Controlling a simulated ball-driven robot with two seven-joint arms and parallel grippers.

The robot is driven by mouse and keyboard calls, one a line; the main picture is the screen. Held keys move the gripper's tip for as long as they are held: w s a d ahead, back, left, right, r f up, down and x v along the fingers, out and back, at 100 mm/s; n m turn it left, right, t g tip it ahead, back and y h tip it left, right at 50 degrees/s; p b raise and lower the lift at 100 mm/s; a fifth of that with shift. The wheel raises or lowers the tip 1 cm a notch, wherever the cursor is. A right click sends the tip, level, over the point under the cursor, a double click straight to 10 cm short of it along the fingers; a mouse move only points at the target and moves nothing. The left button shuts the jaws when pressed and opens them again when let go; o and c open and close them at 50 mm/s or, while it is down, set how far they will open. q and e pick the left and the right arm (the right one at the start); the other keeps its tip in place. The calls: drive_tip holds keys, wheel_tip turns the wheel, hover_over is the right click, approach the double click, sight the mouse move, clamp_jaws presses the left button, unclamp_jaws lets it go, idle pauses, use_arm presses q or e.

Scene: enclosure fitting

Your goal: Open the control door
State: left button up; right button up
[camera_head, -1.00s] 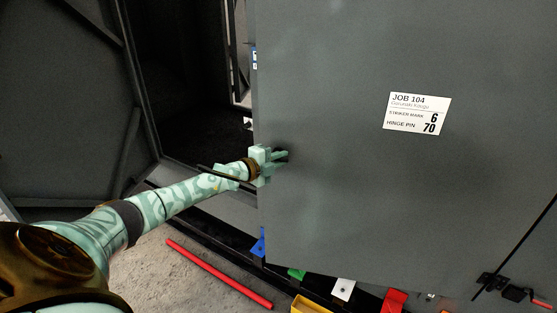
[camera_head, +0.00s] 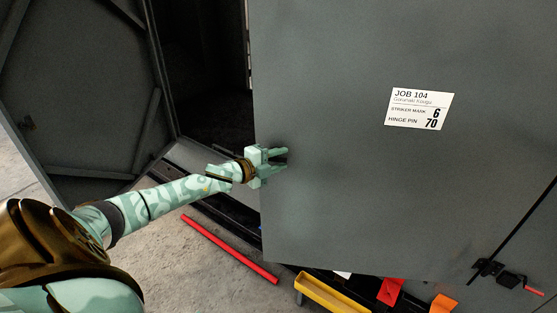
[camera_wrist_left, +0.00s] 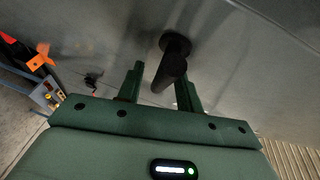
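The control door appears to be the large grey panel (camera_head: 350,190) with a white JOB 104 label (camera_head: 418,108), filling the right of the head view. It stands out from a dark enclosure opening (camera_head: 205,70). My left gripper (camera_head: 286,158) is at the panel's left edge. In the left wrist view its two fingers (camera_wrist_left: 162,88) are spread apart on either side of a dark round handle (camera_wrist_left: 172,68) standing off the panel. A gap shows between the left finger and the handle; contact at the right finger is unclear. My right gripper is not in view.
Another grey door (camera_head: 80,100) stands open at the left. A red bar (camera_head: 230,248) lies on the concrete floor below my arm. A yellow tray (camera_head: 330,293), a red piece (camera_head: 390,291) and an orange piece (camera_head: 443,303) are below the panel. A black latch-like fitting (camera_head: 490,268) is at lower right.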

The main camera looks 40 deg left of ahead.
use_arm(q)
drive_tip(key=shift+a, duration=0.1)
drive_tip(key=shift+s+a+f, duration=0.1)
drive_tip(key=shift+s, duration=0.25)
drive_tip(key=b+v, duration=0.1)
drive_tip(key=v, duration=1.4)
drive_tip(key=shift+s, duration=0.3)
